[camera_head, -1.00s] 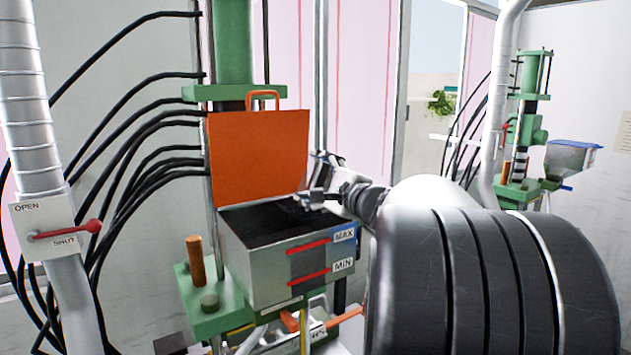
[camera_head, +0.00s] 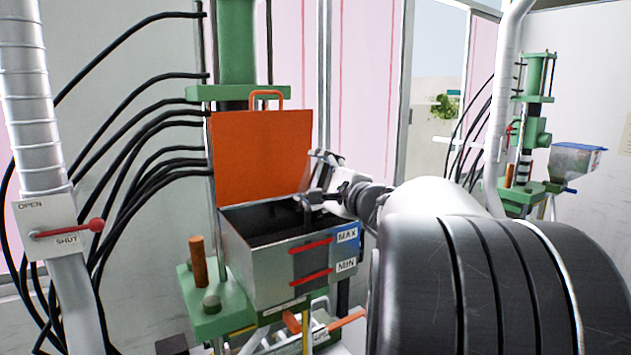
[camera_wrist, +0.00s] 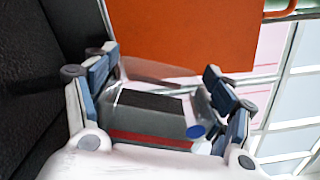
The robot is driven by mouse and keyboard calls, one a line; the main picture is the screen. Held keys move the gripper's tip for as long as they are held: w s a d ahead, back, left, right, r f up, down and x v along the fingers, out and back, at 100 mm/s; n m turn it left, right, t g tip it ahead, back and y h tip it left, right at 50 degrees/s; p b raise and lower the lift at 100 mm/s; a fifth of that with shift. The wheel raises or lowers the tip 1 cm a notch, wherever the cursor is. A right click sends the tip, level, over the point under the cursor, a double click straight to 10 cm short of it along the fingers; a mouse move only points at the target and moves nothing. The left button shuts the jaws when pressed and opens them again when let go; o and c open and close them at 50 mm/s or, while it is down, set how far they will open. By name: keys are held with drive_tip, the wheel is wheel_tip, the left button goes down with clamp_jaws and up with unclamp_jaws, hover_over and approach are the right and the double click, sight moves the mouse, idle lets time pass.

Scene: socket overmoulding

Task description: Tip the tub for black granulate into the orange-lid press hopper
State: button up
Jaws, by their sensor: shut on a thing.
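The press hopper is a grey metal box (camera_head: 262,268) with red MAX and MIN marks in the head view. Its orange lid (camera_head: 262,155) stands open behind it, and its inside is dark. The lid also shows in the wrist view (camera_wrist: 190,32). My gripper (camera_head: 322,180) is over the hopper's right rear part. In the wrist view my gripper (camera_wrist: 160,68) is shut on a clear tub (camera_wrist: 150,128) with a dark patch and a red band. The tub looks tilted; I cannot tell how much granulate it holds. In the head view the tub is mostly hidden by the gripper.
A pipe with a red OPEN/SHUT lever (camera_head: 97,225) stands at the left. Black hoses run to the green press (camera_head: 237,92). An orange-brown post (camera_head: 197,262) rises left of the hopper. A second green press with a blue-rimmed hopper (camera_head: 574,160) stands far right.

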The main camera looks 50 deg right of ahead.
drive_tip(key=shift+w+a+r+n+b, duration=0.1)
drive_tip(key=shift+a+n+b, duration=0.1)
drive_tip(key=shift+a+b, duration=0.3)
drive_tip(key=shift+w+a+r+n+b, duration=0.1)
drive_tip(key=shift+a+n+b, duration=0.1)
drive_tip(key=shift+a+b, duration=0.25)
idle(1.1)
drive_tip(key=shift+w+a+n+b, duration=0.1)
drive_tip(key=shift+a+n+b, duration=0.25)
drive_tip(key=shift+n+b, duration=0.8)
drive_tip(key=shift+w+a+n+b, duration=0.1)
drive_tip(key=shift+a+n+b, duration=0.3)
drive_tip(key=shift+b, duration=1.3)
idle(3.1)
